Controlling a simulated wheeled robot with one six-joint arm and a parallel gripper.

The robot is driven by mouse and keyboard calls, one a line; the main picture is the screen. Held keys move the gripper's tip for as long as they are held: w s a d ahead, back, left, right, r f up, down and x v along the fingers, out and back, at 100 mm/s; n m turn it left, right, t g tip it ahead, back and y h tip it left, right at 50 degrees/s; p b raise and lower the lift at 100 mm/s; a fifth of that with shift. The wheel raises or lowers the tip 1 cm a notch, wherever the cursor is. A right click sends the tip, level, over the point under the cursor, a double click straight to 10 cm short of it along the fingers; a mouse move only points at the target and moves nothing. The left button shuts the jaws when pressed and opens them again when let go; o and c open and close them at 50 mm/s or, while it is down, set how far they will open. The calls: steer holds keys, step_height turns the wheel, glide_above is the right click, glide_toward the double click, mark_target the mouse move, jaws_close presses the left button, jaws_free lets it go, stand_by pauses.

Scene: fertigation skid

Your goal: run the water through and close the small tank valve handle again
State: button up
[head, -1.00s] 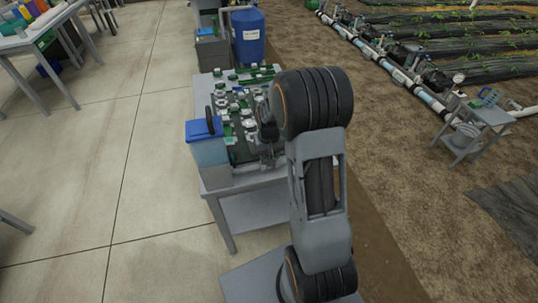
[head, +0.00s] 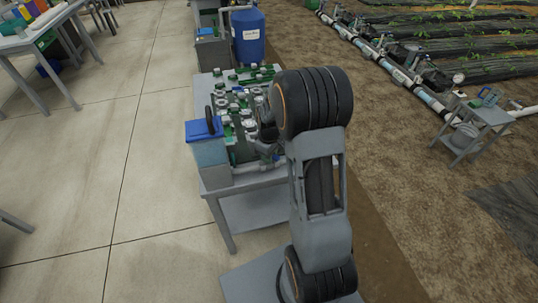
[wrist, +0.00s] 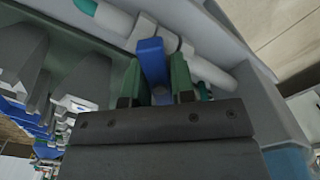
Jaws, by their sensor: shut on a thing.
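In the wrist view, a blue valve handle (wrist: 152,58) stands between the two green fingers of my gripper (wrist: 157,78). The gripper is shut on it. The handle sits at a white pipe (wrist: 205,70) with white fittings along a grey panel. In the head view, the small tank (head: 211,152) has a clear body and a blue lid, at the near left corner of the skid table. My gripper is mostly hidden behind my arm there, just right of the tank. Water flow cannot be made out.
The skid table (head: 244,179) carries many green and grey fittings (head: 238,101) close to my arm. A large blue barrel (head: 247,36) stands behind it. A small side table (head: 482,116) is at the right.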

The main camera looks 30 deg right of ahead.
steer(key=n, duration=1)
steer(key=shift+n, duration=0.4)
steer(key=o, duration=1)
steer(key=shift+c, duration=0.2)
steer(key=shift+r, duration=0.1)
step_height(320, 180, up, 10)
steer(key=p, duration=0.7)
